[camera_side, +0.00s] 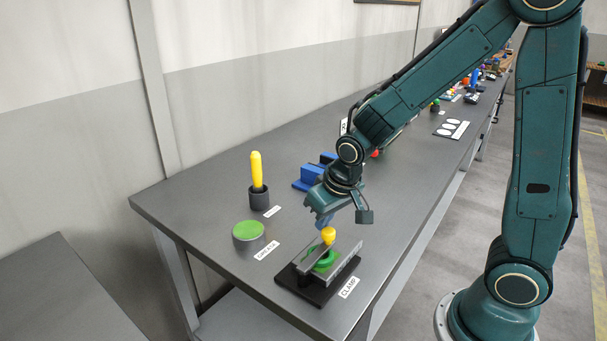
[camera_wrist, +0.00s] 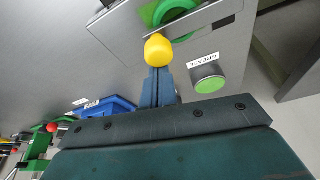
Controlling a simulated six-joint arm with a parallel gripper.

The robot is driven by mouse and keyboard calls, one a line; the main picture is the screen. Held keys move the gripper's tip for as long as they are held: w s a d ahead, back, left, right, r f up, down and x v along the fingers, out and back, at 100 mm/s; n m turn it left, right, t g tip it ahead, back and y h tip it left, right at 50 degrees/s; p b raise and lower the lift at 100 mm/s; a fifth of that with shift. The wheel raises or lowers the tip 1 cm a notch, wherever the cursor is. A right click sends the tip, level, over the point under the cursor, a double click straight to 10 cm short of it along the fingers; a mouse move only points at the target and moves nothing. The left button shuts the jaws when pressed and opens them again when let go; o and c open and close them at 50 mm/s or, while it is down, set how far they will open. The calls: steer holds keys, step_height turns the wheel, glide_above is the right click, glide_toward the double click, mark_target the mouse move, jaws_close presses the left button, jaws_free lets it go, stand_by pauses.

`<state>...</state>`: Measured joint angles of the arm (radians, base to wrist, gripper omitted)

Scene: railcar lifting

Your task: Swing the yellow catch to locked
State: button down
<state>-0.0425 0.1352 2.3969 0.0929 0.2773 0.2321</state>
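The yellow catch knob (camera_side: 328,235) stands on the clamp at the front of the bench, at the grey bar (camera_side: 315,258). The clamp has grey jaws, a dark base (camera_side: 313,290) and a green ring (camera_side: 324,261) between the jaws. My gripper (camera_side: 323,221) points down from behind, its blue fingers at the knob.
A green-topped grease tin (camera_side: 248,232) and a dark cup (camera_side: 259,197) holding a yellow-handled tool (camera_side: 256,170) stand to the left. A blue block (camera_side: 309,176) lies behind my gripper. More small items line the far bench. The bench's front left corner is clear.

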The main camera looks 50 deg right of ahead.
steer(key=shift+f, duration=0.15)
stand_by(0.3)
steer(key=shift+w+d, duration=0.65)
steer(key=shift+w, duration=1.25)
steer(key=v, duration=1)
steer(key=shift+a, duration=0.2)
steer(key=s+r+n+t, duration=0.1)
steer(key=s+r, duration=0.2)
steer(key=s, duration=0.5)
steer(key=s+a+r+n, duration=0.1)
steer(key=s+r, duration=0.2)
steer(key=s, duration=0.6)
steer(key=shift+s+n+t+y, duration=0.2)
steer(key=shift+n+t+y, duration=0.1)
steer(key=shift+t+y, duration=0.1)
steer(key=shift+r, duration=0.1)
